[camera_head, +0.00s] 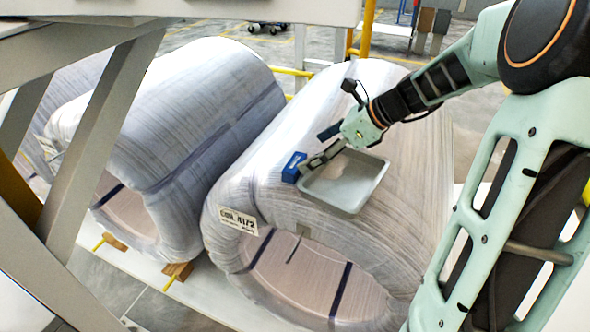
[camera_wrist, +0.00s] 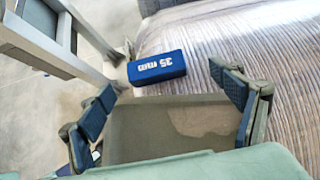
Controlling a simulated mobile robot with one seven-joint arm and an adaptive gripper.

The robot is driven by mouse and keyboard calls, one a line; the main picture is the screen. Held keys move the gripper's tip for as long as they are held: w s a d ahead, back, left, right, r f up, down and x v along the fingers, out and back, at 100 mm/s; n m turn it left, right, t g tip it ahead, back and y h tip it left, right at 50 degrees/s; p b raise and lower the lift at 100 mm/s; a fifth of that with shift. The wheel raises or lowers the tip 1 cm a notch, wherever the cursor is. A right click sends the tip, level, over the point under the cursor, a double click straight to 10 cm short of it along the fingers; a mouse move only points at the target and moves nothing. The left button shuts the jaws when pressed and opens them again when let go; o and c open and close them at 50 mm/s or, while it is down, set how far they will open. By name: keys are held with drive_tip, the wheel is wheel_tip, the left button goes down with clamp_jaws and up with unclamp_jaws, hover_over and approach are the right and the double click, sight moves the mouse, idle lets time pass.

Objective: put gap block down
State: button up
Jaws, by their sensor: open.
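The gap block (camera_head: 293,167) is a small blue block on top of the wrapped coil, just left of the grey tray. In the wrist view the gap block (camera_wrist: 157,68) shows a white "35 mm" label and lies beyond the tray's far edge. My gripper (camera_head: 321,147) is open and empty beside the block, above the tray's upper left side. In the wrist view my gripper (camera_wrist: 164,84) has its fingers spread to either side of the block, with nothing between the pads. I cannot tell whether the block touches the tray.
The shallow grey tray (camera_head: 345,182) rests on the near coil (camera_head: 400,150); its inside looks empty. A second wrapped coil (camera_head: 190,110) stands to the left. A grey frame (camera_head: 95,135) rises at the far left. A yellow rail (camera_head: 292,72) runs behind the coils.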

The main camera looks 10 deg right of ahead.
sight(295, 162)
drive_tip(key=x, duration=0.4)
drive_tip(key=b+x, duration=0.1)
drive_tip(key=x, duration=0.1)
drive_tip(key=shift+s+a, duration=0.3)
drive_tip(key=shift+s, duration=0.05)
drive_tip(key=shift+w+a+f, duration=0.25)
drive_tip(key=shift+f, duration=0.05)
drive_tip(key=c, duration=1.4)
drive_tip(key=shift+r, duration=0.15)
drive_tip(key=shift+c, duration=0.2)
